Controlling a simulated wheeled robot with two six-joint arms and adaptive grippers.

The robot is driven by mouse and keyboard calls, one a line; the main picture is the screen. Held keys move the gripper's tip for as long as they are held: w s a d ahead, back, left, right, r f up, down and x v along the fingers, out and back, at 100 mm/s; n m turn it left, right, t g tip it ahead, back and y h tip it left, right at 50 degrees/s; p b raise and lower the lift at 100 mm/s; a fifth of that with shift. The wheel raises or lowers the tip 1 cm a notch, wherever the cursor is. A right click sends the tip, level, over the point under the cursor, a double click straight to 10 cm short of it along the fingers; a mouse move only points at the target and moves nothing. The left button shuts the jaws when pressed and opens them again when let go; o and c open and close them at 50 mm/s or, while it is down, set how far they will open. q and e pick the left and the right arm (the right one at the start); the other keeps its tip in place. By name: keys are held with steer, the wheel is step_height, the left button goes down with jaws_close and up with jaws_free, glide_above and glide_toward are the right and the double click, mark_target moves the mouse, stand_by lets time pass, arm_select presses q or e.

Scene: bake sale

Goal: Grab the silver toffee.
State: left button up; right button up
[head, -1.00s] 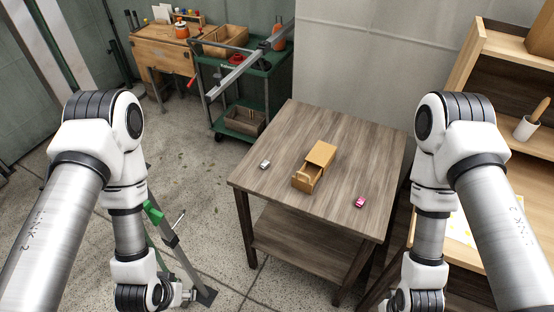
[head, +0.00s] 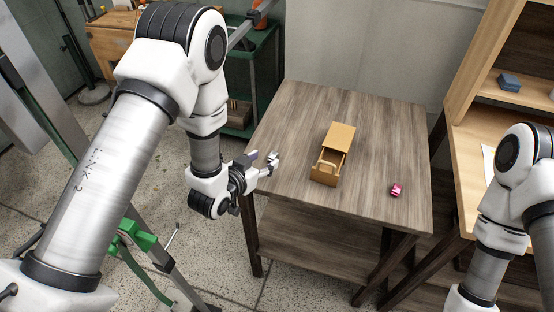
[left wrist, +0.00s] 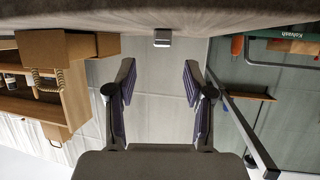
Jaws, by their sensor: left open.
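The silver toffee (head: 273,156) is a small shiny piece near the left edge of the wooden table (head: 385,130). My left gripper (head: 262,164) is open at that edge, its fingertips close beside the toffee. In the left wrist view, which shows the table at the top, the toffee (left wrist: 162,38) lies on the tabletop beyond the open fingers (left wrist: 159,65), between them sideways. Nothing is between the fingers. My right arm is at the right of the head view, but its gripper is out of the picture.
A small wooden box (head: 340,135) with its handled drawer (head: 325,172) pulled out stands mid-table. A pink wrapped toffee (head: 397,190) lies to the right. A wooden shelf (head: 470,85) stands at the right, a green cart (head: 262,60) behind. The table's far part is clear.

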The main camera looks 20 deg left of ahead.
mark_target(274, 153)
arm_select(q)
steer(key=x, duration=0.5)
steer(key=shift+w+f+p, duration=0.2)
steer(key=shift+w+p, duration=0.1)
steer(key=shift+p, duration=0.1)
steer(key=shift+w+d+f, duration=0.1)
steer(key=shift+w+f, duration=0.05)
steer(key=shift+w, duration=0.2)
steer(key=c, duration=0.9)
